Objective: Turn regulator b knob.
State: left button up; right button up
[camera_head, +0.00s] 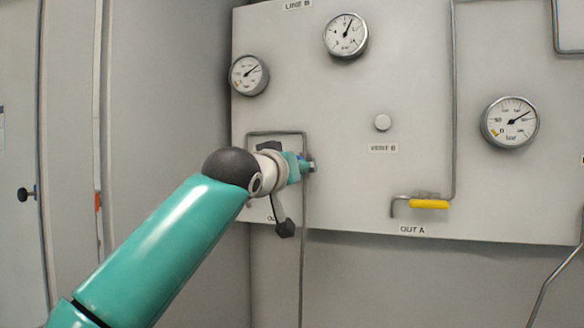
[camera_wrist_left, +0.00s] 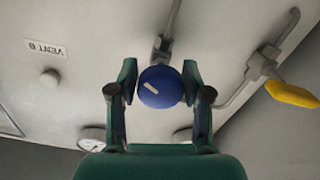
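A round blue knob (camera_wrist_left: 162,87) with a white mark sits on the panel, in the middle of the left wrist view. I take it to be regulator b knob, though no label on it is readable. My left gripper (camera_wrist_left: 160,80) has its two green fingers apart, one on each side of the knob. A narrow gap shows at the left finger; the right finger is very close, and I cannot tell if it touches. In the head view the left gripper (camera_head: 303,167) is at the panel, its wrist hiding most of the knob. My right gripper is not in view.
The grey panel (camera_head: 350,110) carries several gauges, including one at the top (camera_head: 346,36) and one at right (camera_head: 510,122). A yellow valve handle (camera_head: 429,204) is to the right, and a black handle (camera_head: 285,228) hangs below my wrist. Thin pipes run close by.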

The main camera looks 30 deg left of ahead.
pick_arm(q)
jog(key=shift+o, duration=1.2)
jog(key=shift+r, duration=0.1)
jog(key=shift+s+r, duration=0.1)
jog(key=shift+s, duration=0.1)
jog(key=v, duration=1.1)
jog(key=shift+s+d, duration=0.1)
jog(key=shift+s, duration=0.25)
